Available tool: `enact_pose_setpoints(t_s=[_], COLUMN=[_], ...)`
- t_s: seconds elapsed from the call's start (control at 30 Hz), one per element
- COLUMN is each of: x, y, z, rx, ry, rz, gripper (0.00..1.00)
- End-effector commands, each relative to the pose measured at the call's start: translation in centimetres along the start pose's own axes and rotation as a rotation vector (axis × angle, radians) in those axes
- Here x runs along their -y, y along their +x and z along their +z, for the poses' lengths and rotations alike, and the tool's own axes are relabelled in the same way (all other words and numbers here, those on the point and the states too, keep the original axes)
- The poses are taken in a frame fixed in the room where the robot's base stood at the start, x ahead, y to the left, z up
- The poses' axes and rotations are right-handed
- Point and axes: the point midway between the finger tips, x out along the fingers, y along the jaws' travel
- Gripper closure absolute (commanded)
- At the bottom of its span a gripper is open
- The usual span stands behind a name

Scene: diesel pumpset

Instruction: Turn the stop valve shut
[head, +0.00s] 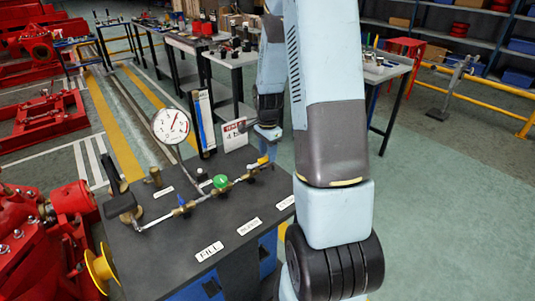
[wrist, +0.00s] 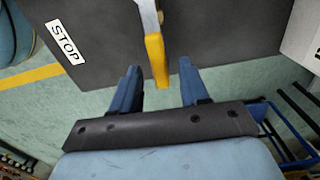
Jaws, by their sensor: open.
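The stop valve's yellow lever (head: 258,162) is at the far right end of the pipe run on the dark bench top. In the wrist view the yellow lever (wrist: 157,60) extends from a pale metal arm toward my gripper (wrist: 159,68). My gripper is open, with one blue finger on each side of the lever's end. A gap shows between the lever and each finger. The white STOP label (wrist: 65,42) lies left of the lever; the valve body is out of the wrist view. In the head view my arm partly hides the gripper.
A green-handled valve (head: 221,182) and a blue-handled valve (head: 181,202) sit along the same pipe. A round gauge (head: 170,125) and a small sign (head: 233,133) stand behind. Red machinery (head: 50,230) is at left. Open floor (head: 450,200) is at right.

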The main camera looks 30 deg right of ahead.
Motion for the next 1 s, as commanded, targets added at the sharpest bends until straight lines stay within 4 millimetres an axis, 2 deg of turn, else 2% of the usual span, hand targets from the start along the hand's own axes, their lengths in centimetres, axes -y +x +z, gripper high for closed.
enact_pose_setpoints(t_s=[0.17,0.43,0.9,1.0], x=[-0.01,0.00,0.02,0.03], y=[0.83,0.89,0.86,0.85], z=[0.02,0.03,0.03,0.04], rx=[0.000,0.000,0.000,0.000], ry=[0.000,0.000,0.000,0.000], rz=[0.000,-0.001,-0.001,-0.001], gripper=[0.55,0.55,1.00,1.00])
